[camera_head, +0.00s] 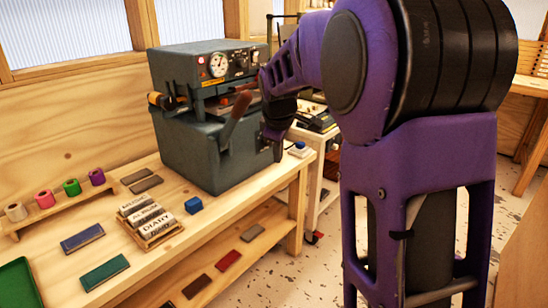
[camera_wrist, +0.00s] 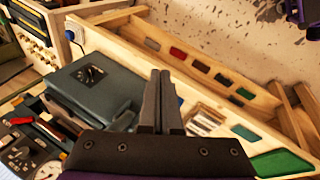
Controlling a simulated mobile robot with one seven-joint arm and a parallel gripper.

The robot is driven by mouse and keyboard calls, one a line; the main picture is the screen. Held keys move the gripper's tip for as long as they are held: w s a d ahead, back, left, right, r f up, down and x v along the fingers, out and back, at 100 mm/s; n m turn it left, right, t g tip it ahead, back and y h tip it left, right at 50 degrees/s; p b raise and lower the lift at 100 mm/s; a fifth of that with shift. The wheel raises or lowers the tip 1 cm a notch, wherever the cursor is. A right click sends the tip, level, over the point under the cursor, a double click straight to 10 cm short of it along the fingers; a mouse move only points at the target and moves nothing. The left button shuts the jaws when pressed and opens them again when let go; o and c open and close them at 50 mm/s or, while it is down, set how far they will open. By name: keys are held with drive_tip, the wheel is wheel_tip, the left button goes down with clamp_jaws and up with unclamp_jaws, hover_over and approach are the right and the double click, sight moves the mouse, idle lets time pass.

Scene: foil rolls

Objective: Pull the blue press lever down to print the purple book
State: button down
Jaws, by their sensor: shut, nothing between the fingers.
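The dark blue-grey press (camera_head: 205,150) stands on the wooden bench, with a dial and knobs on its top panel. A lever with a brownish-red handle (camera_head: 235,118) slants up at its front; I see no clearly blue lever in the head view. My gripper is shut and empty, pointing across the bench. In the head view it is beside the press's right side, partly hidden by my arm. I cannot pick out a purple book.
A small rack holds several foil rolls, one purple (camera_head: 97,177). A wooden tray (camera_head: 160,238) holds labelled blocks. A blue book (camera_head: 82,238) and a green book (camera_head: 105,272) lie on the bench. More books, including a red one (camera_head: 228,260), lie on the lower shelf.

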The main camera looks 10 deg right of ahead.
drive_tip(key=shift+s+d+r, duration=0.15)
drive_tip(key=shift+s+r, duration=0.6)
drive_tip(key=shift+s, duration=0.15)
drive_tip(key=shift+s+d+r, duration=0.15)
drive_tip(key=shift+s+r, duration=0.6)
drive_tip(key=shift+s, duration=0.15)
